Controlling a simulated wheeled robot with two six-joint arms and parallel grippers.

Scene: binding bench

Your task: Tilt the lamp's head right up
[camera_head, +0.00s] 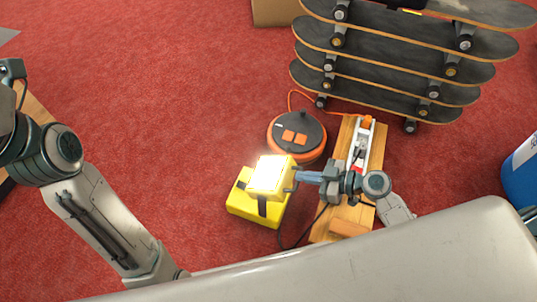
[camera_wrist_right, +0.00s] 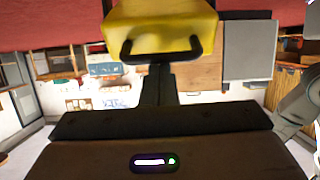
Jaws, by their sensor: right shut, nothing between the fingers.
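The lamp is a yellow work light. Its lit head (camera_head: 270,176) sits above a yellow base (camera_head: 242,208), and its glowing face shows toward my head camera. My right gripper (camera_head: 298,177) is shut and empty at the right side of the lamp's head. In the right wrist view the yellow head (camera_wrist_right: 160,22) is at the top, with a dark U-shaped handle (camera_wrist_right: 160,58) on its near side. The shut fingers (camera_wrist_right: 159,84) point at this handle; I cannot tell whether they touch it. My left arm shows at the left, with its gripper out of view.
An orange and black cable reel (camera_head: 297,135) stands just behind the lamp. A wooden plank (camera_head: 376,150) with a white tool lies at the right, under my right arm. Stacked skateboards (camera_head: 390,70) stand at the back. Red carpet (camera_head: 180,100) is clear to the left.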

